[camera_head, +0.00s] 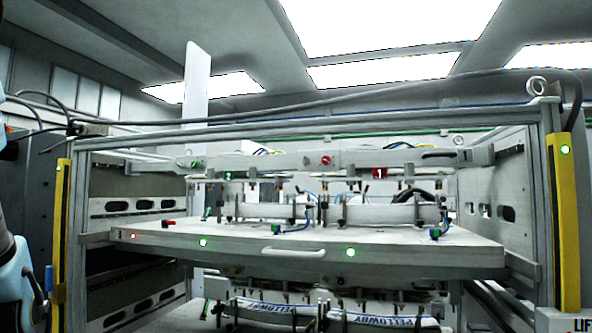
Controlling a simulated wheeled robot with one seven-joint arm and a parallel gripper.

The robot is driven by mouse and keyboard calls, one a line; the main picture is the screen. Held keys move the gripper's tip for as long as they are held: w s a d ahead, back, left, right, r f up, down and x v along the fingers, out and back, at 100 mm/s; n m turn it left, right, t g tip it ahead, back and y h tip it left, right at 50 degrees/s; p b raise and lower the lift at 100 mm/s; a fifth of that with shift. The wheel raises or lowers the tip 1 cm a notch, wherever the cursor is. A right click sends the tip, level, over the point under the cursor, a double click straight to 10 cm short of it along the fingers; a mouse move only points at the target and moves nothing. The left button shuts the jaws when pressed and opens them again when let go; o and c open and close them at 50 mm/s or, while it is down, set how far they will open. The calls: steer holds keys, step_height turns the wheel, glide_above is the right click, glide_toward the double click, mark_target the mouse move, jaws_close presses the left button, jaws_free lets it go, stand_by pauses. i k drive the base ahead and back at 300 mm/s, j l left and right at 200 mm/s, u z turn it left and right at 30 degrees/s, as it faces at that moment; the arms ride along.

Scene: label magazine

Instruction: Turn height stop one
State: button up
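In the head view, a grey cross beam (280,161) runs across the upper part of the magazine. It carries a green knob (196,164) at left and a red knob (326,160) near the middle. A red plate marked 1 (379,172) sits at the beam's lower edge on the right, and a green plate, seemingly marked 2 (228,175), on the left. I cannot tell for sure which part is height stop one. My gripper is not in view; only a white and blue part of my arm shows at the left edge, apart from the beam.
A grey drawer (400,256) with a white handle (293,252) and green lights lies below the beam. Yellow light bars (562,215) stand on the side posts. A lower level holds two labelled stacks (388,321). A cable (330,98) runs along the frame top.

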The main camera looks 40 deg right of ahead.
mark_target(326, 160)
steer(key=z, duration=1.5)
